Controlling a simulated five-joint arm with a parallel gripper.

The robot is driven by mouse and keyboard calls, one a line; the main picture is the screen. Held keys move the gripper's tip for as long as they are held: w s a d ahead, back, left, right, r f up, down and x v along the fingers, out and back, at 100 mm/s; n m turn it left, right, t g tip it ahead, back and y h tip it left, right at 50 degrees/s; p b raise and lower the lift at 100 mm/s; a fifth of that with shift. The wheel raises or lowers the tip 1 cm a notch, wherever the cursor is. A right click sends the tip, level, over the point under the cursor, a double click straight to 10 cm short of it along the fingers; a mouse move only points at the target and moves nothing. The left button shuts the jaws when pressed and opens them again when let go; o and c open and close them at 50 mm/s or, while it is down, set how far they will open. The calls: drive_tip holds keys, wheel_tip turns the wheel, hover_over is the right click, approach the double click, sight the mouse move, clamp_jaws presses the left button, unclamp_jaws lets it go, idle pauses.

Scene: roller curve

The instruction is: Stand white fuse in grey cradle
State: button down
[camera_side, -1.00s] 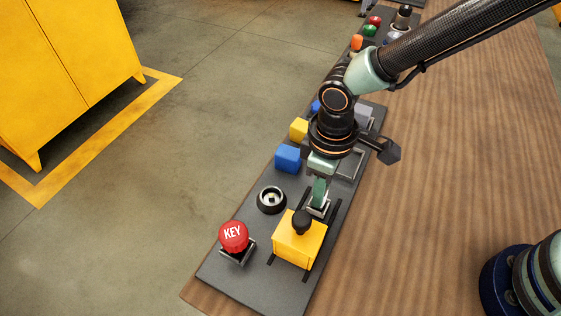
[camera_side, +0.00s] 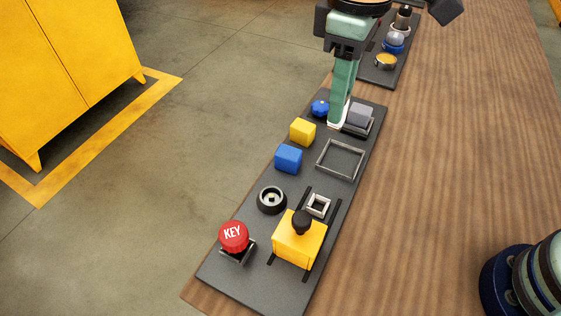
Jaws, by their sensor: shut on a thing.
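My gripper (camera_side: 340,112) hangs with its long green fingers pointing down, shut on the white fuse (camera_side: 337,125). Only a small pale end of the fuse shows at the fingertips; the fingers hide the rest. In the picture they overlap the far part of the dark board, beside a grey block. They look raised, but their height is hard to tell. A small light-grey square frame (camera_side: 313,213), which looks like the cradle, stands empty behind the yellow block. A larger grey square frame (camera_side: 347,145) is also empty. I cannot be sure which is the cradle.
On the dark board (camera_side: 225,273) stand a yellow block with a black knob (camera_side: 298,246), a red KEY button (camera_side: 233,236), a black ring socket (camera_side: 271,209), blue (camera_side: 288,158) and yellow cubes (camera_side: 302,131), and a grey block (camera_side: 359,114). Bare wood lies to the right.

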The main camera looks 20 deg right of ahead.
drive_tip(key=w+d, duration=0.7)
drive_tip(key=d, duration=0.1)
hover_over(340, 161)
drive_tip(key=shift+f, duration=10.05)
drive_tip(key=shift+s+f, duration=0.1)
drive_tip(key=c, duration=0.7)
unclamp_jaws()
